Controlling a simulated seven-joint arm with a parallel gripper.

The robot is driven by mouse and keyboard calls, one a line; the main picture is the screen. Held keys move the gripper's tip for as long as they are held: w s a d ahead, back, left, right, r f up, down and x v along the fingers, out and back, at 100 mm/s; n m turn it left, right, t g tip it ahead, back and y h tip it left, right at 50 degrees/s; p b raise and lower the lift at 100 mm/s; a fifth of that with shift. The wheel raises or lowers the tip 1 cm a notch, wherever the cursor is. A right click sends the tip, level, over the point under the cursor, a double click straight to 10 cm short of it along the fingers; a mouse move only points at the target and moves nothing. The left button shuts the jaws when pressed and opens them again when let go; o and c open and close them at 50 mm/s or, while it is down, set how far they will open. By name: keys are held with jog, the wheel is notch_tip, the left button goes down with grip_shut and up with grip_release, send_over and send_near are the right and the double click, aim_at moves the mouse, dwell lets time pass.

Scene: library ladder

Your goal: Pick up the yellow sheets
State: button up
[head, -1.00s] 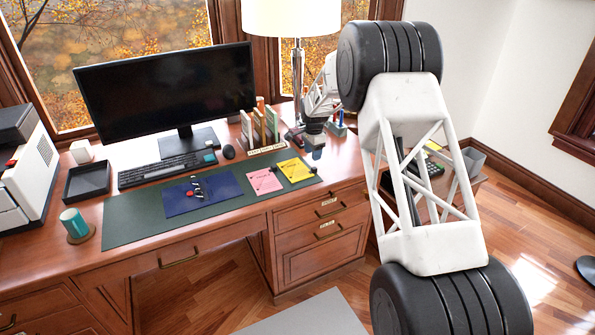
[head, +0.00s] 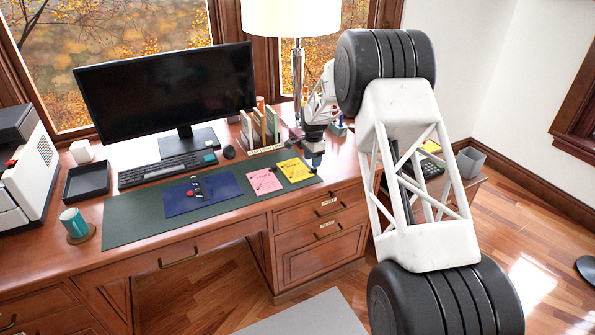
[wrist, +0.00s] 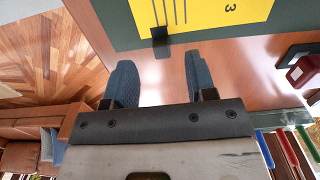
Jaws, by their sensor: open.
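The yellow sheets (head: 295,169) lie flat on the right end of the dark green desk mat (head: 125,222), beside a pink sheet (head: 263,181). In the wrist view the yellow sheets (wrist: 222,14) show black lines and a "3" at the top of the picture. A small black clip or tab (wrist: 161,47) sits on their near edge and sticks out over the wood. My gripper (head: 316,158) is just right of the yellow sheets. In the wrist view my gripper's (wrist: 160,70) blue fingers are apart and empty, with the black tab ahead of the gap between them.
A blue folder (head: 200,194) with glasses lies left of the pink sheet. Upright books (head: 259,128) stand behind the sheets. The monitor (head: 165,92), keyboard (head: 166,168) and black tray (head: 87,181) fill the back left. A teal mug (head: 74,221) stands front left.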

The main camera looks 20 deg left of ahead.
jog(key=shift+f, duration=2.3)
jog(key=shift+c, duration=0.5)
grip_shut()
jog(key=shift+r, duration=0.15)
jog(key=shift+r, duration=1.7)
jog(key=s+d, duration=0.3)
jog(key=s, duration=0.4)
jog(key=s+d+r, duration=0.1)
jog(key=s+d, duration=0.2)
jog(key=s, duration=0.4)
jog(key=shift+s+d+r, duration=0.2)
jog(key=shift+s+d, duration=0.05)
jog(key=shift+d, duration=0.15)
